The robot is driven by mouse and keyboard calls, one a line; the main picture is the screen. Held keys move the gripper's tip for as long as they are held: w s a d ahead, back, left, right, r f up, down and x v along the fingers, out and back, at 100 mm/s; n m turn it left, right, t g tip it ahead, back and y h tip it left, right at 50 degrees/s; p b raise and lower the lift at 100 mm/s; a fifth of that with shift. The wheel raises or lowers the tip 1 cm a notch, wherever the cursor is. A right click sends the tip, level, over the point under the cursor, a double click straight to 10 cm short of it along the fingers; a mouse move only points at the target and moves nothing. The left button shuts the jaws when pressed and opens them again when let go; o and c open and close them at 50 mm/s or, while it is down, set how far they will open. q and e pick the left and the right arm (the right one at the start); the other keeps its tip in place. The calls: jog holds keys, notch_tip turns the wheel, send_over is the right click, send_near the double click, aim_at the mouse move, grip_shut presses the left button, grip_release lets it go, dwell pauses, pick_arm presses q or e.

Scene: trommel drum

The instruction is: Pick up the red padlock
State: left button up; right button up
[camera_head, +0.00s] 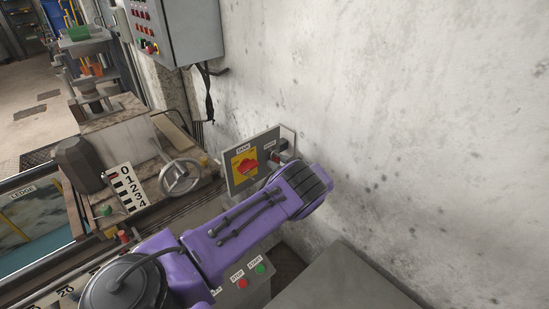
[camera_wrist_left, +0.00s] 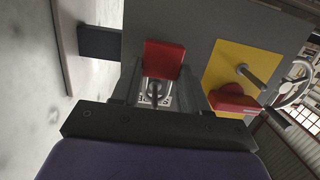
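The red padlock (camera_wrist_left: 164,60) shows in the left wrist view, its red body in front of a grey panel (camera_wrist_left: 200,30) and its metal shackle towards me. My left gripper (camera_wrist_left: 160,88) is open at the panel, with one dark finger on each side of the padlock. I cannot tell whether the fingers touch it. In the head view my left gripper (camera_head: 281,158) reaches the right side of the grey panel, and the padlock is mostly hidden there. A red rotary switch handle (camera_wrist_left: 235,100) on a yellow plate (camera_wrist_left: 228,70) sits beside the padlock. My right gripper is not in view.
A grey control box (camera_head: 185,30) hangs on the wall above. A handwheel (camera_head: 180,176) stands left of the panel. A red and green button box (camera_head: 254,279) lies below my arm. The wall (camera_head: 420,120) at right is bare.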

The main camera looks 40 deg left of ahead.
pick_arm(q)
jog(key=c, duration=0.3)
jog(key=shift+r, duration=0.55)
jog(key=s+d+b, duration=0.1)
jog(key=d+b, duration=0.2)
jog(key=d, duration=1.5)
jog(key=shift+s+r+b, duration=0.2)
jog(key=shift+s+b, duration=0.05)
jog(key=shift+b, duration=0.1)
jog(key=shift+r+p, duration=0.35)
jog(key=shift+r, duration=0.05)
jog(key=shift+d, duration=0.1)
